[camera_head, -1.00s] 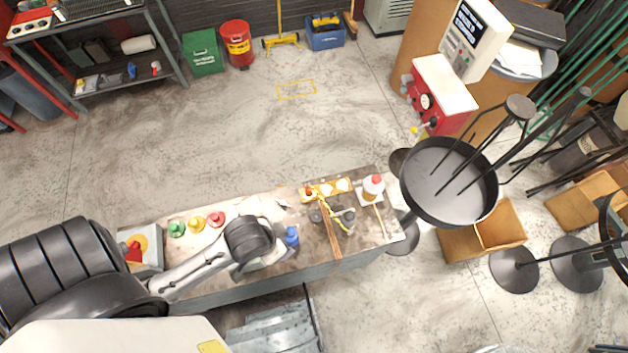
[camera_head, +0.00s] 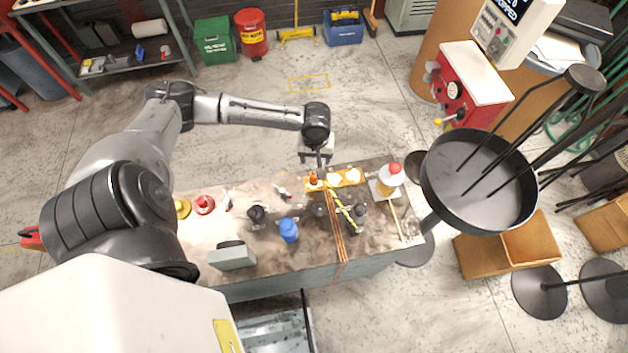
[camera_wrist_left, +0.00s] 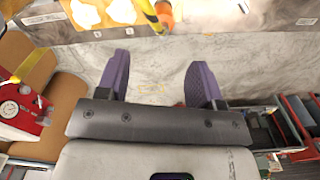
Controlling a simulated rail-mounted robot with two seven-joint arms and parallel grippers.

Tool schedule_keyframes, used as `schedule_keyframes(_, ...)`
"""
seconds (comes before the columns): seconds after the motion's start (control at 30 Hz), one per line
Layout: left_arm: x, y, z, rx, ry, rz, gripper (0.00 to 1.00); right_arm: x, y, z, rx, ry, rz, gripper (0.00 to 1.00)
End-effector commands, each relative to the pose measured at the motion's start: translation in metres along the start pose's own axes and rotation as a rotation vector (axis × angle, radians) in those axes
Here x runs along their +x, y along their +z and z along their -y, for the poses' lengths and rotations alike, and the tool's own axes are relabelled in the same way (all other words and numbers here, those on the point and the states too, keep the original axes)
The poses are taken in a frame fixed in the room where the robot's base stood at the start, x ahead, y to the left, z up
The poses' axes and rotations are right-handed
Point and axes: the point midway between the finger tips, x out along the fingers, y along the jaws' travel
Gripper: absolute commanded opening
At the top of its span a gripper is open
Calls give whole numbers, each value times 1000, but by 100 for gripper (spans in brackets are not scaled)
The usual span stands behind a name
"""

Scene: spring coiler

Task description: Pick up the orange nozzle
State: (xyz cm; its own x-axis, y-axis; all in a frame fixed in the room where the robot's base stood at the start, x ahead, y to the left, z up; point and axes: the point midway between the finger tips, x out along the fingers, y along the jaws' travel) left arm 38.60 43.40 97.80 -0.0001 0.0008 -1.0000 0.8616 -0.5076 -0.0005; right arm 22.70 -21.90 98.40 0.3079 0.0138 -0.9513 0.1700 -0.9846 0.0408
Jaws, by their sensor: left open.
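The orange nozzle (camera_head: 314,180) stands at the left end of a yellow holder (camera_head: 349,177) on the bench, beside two white pieces. In the left wrist view an orange piece, likely this nozzle (camera_wrist_left: 164,14), shows at the top edge, partly cut off, next to a yellow-and-black strip. My left gripper (camera_head: 317,159) is over the far edge of the bench, just behind the nozzle and apart from it. In the left wrist view its two purple fingers (camera_wrist_left: 158,75) are spread with nothing between them. My right gripper is not in view.
The bench (camera_head: 272,265) also holds a blue bottle (camera_head: 289,230), copper rods (camera_head: 335,225), dark tools and a red-topped bottle (camera_head: 391,178). A round black pan (camera_head: 478,185) on a stand is at its right.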

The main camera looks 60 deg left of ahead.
Motion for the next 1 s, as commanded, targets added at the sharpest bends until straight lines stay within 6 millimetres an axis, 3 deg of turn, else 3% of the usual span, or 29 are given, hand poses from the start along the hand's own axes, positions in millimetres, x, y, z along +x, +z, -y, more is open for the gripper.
schedule_keyframes(0.1,24,1,0,-2,-1,3,61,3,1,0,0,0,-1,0)
schedule_keyframes(0.3,53,1,0,1,1,2,61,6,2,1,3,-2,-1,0)
schedule_keyframes(0.63,72,1,1,2,0,0,61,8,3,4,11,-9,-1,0)
schedule_keyframes(1.0,114,0,5,3,-1,0,61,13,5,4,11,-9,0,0)
